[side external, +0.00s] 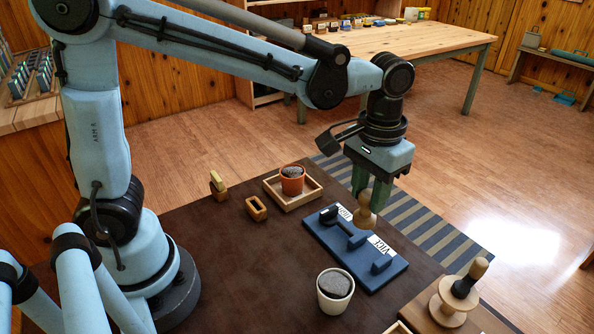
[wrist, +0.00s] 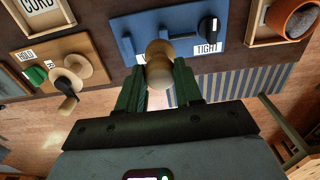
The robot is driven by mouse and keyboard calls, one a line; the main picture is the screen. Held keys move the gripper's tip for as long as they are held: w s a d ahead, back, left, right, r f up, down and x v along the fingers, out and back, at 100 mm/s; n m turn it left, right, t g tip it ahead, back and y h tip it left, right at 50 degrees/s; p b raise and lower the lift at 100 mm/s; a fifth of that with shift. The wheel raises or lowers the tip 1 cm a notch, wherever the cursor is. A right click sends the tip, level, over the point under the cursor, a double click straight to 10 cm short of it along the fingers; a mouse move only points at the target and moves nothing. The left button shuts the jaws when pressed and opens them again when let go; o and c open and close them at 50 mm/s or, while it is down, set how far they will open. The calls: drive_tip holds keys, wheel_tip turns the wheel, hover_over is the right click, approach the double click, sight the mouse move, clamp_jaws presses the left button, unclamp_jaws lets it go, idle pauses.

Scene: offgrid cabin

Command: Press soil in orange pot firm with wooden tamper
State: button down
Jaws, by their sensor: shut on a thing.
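The wooden tamper (side external: 366,211) is a pale, rounded turned piece hanging below my gripper (side external: 372,188). The green fingers of my gripper (wrist: 160,88) are shut on it, and the tamper (wrist: 158,60) shows between them in the wrist view. It is over the right edge of the blue board; I cannot tell whether it touches. The orange pot (side external: 292,185) holds dark soil (side external: 292,172) and stands upright in a shallow wooden tray (side external: 309,196), left of and behind the tamper. The pot (wrist: 281,12) also shows at the top right of the wrist view.
A blue board (side external: 342,265) with raised blue parts lies below my gripper. A white pot (side external: 331,303) with dark contents stands in front. Two small wooden pieces (side external: 217,184) (side external: 257,208) lie left of the tray. A wooden reel (side external: 447,302) stands front right.

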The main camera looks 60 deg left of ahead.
drive_tip(key=s+a+r, duration=0.1)
drive_tip(key=a+r, duration=0.2)
drive_tip(key=a, duration=0.3)
drive_tip(key=s+a+r, duration=0.1)
drive_tip(key=a+r, duration=0.2)
drive_tip(key=a, duration=0.4)
drive_tip(key=w+a+f, duration=0.1)
drive_tip(key=a+f, duration=0.1)
drive_tip(key=a, duration=0.7)
drive_tip(key=shift+w+f, duration=0.1)
drive_tip(key=shift+f, duration=2.8)
drive_tip(key=shift+f, duration=0.5)
drive_tip(key=shift+r, duration=2)
